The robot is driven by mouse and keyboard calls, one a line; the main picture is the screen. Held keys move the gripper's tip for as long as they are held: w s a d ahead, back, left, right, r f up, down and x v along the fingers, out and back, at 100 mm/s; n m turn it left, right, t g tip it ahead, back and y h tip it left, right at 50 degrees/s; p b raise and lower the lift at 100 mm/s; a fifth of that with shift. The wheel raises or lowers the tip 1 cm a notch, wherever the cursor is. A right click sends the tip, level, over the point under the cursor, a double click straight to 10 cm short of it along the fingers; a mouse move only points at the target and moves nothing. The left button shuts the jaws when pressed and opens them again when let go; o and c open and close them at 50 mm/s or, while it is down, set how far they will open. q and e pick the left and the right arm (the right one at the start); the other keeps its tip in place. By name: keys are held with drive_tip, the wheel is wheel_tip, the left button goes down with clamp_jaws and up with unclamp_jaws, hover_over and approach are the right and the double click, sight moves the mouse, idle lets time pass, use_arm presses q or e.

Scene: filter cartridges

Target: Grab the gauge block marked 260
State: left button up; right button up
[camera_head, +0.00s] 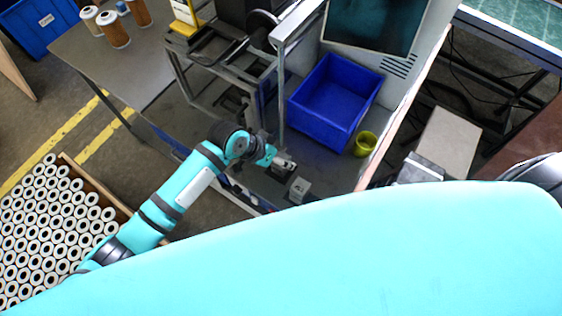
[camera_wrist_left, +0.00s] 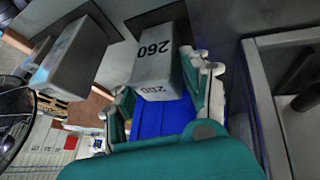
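The gauge block (camera_wrist_left: 152,62) is a grey block with a dark 260 on two faces in the left wrist view. Contact cannot be told. My right gripper is not in view.
A blue bin (camera_head: 333,101) and a yellow cup (camera_head: 365,143) stand behind the block. A grey box (camera_head: 448,141) is at the right. White cartridges fill a crate (camera_head: 92,180) at the left. My large cyan arm part hides the foreground.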

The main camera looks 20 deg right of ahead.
use_arm(q)
clamp_jaws()
